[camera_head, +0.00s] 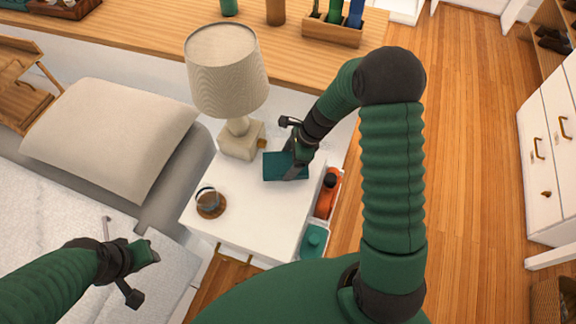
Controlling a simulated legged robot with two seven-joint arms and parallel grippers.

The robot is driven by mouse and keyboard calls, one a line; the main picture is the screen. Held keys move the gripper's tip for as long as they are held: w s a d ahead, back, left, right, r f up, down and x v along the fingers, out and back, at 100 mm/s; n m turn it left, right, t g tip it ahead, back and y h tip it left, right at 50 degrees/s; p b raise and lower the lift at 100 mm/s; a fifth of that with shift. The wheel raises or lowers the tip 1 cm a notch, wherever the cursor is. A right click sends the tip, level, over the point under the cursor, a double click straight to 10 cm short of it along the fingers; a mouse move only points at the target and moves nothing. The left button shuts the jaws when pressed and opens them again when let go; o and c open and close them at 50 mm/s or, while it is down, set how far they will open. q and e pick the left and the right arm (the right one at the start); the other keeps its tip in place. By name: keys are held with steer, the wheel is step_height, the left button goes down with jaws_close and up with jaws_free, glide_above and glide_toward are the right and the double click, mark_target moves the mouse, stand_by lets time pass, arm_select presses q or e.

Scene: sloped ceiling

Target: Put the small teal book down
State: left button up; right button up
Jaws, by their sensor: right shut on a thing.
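The small teal book (277,168) is at the white nightstand top (250,213), right of the lamp base. My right gripper (295,165) is shut on the book's right part and partly covers it. The book looks flat and very close to the top; I cannot tell whether it touches it. My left gripper (145,274) is at the lower left, over the bed edge, with its fingers apart and nothing between them.
A lamp (228,80) stands behind the book. A glass on a round coaster (211,205) sits at the nightstand's left. An orange item (326,195) and a teal item (314,240) are in a side holder. The nightstand's front middle is clear.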

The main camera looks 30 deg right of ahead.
mark_target(291, 163)
step_height(291, 163, down, 3)
steer(key=shift+f+b, duration=0.1)
steer(key=shift+b, duration=0.3)
steer(key=shift+c, duration=0.9)
steer(key=shift+a, duration=0.1)
steer(key=o, duration=1.7)
